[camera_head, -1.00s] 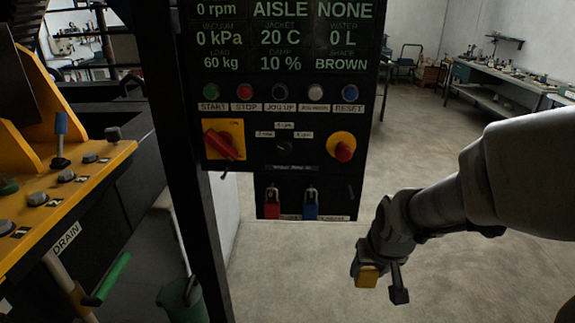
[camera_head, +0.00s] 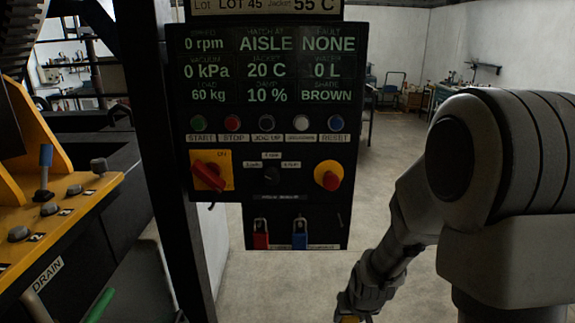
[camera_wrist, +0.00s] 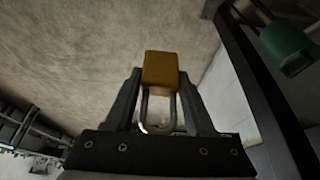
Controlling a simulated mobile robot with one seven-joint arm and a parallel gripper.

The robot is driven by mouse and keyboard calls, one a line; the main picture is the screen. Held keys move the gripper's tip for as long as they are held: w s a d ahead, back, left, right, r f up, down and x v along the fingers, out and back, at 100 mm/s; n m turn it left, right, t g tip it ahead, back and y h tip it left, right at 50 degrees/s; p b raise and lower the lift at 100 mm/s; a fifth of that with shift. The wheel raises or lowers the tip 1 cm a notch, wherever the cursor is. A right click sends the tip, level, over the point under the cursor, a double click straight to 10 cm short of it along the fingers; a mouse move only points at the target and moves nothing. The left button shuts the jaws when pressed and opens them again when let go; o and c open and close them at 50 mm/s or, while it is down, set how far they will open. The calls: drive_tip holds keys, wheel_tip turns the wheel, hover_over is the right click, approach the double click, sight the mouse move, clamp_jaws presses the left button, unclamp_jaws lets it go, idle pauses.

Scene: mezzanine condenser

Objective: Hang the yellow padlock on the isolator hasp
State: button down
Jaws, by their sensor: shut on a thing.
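The yellow padlock (camera_wrist: 161,71) is between my gripper's (camera_wrist: 160,85) fingertips in the wrist view, its body at the tips and its silver shackle pointing back toward the palm. In the head view only a sliver of the padlock (camera_head: 351,319) shows at the bottom edge, below my wrist. My gripper is shut on it, in open air below and right of the panel. The red rotary isolator switch (camera_head: 208,176) is on a yellow plate at the panel's left. A small dark piece sticks out below it; I cannot tell if this is the hasp.
The red emergency button (camera_head: 328,176) is on the panel's right. A black post (camera_head: 180,200) and yellow machine (camera_head: 75,195) stand left. Floor right of the panel is clear.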

drive_tip(key=shift+w+f, duration=0.2)
drive_tip(key=shift+f, duration=0.4)
drive_tip(key=w+r+b, duration=0.1)
drive_tip(key=w+r, duration=0.2)
drive_tip(key=r, duration=0.6)
drive_tip(key=shift+w+d, duration=0.15)
drive_tip(key=shift+w, duration=0.1)
